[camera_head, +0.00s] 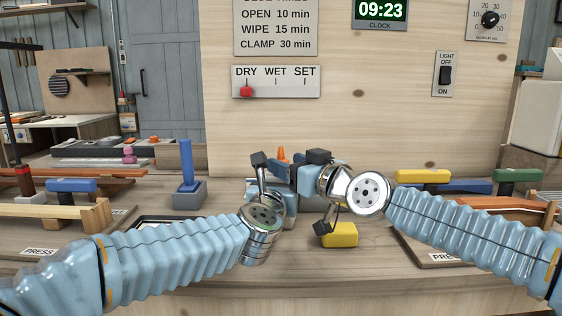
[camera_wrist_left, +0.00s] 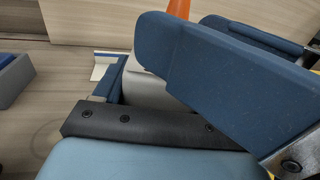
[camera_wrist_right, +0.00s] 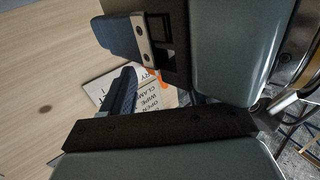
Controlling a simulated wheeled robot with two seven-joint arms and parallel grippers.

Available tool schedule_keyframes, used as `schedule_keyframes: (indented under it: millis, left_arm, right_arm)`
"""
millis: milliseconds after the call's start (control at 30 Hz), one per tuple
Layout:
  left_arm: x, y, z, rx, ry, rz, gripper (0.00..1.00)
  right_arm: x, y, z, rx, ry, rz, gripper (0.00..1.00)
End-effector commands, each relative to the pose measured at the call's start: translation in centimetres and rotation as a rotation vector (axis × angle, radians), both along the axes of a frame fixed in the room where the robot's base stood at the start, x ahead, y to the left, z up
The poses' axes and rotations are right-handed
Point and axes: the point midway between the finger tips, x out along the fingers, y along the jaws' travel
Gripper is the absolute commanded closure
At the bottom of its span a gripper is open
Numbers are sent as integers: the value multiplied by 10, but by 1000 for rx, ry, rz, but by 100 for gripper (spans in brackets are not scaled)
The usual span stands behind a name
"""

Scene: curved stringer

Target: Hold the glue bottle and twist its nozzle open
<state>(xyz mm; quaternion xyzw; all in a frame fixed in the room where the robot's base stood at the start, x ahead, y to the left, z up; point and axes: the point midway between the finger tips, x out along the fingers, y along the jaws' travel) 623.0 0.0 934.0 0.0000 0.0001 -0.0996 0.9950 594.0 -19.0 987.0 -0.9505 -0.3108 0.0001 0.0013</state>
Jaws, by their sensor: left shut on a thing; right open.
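The glue bottle's orange nozzle (camera_head: 281,154) stands up among my grippers at the middle of the bench in the head view. It also shows at the top of the left wrist view (camera_wrist_left: 179,9). The bottle's pale body (camera_wrist_left: 142,86) is shut between the blue fingers of my left gripper (camera_wrist_left: 150,75), mostly hidden by them. My right gripper (camera_head: 297,163) is open close to the nozzle. In the right wrist view its two blue fingers (camera_wrist_right: 124,65) are apart, and a bit of the orange nozzle (camera_wrist_right: 158,76) shows near them; contact cannot be told.
A yellow block (camera_head: 341,236) lies on the bench below my right wrist. A blue upright handle (camera_head: 187,165) stands in a grey block at the left. Clamped curved wood strips lie on both sides. A wooden panel (camera_head: 330,110) with signs and a clock rises behind.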

Motion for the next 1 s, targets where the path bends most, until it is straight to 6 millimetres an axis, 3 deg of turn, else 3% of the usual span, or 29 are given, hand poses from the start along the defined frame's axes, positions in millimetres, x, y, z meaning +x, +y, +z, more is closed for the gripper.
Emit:
schedule_keyframes:
  millis: [300, 700, 1000]
  left_arm:
    - [0, 0, 0, 0, -1, 0, 79]
    - [0, 0, 0, 0, 0, 0, 79]
    - [0, 0, 0, 0, 0, 0, 79]
  right_arm:
    - [21, 17, 0, 0, 0, 2, 39]
    - [25, 20, 0, -2, 0, 0, 39]
    - [25, 20, 0, -2, 0, 0, 84]
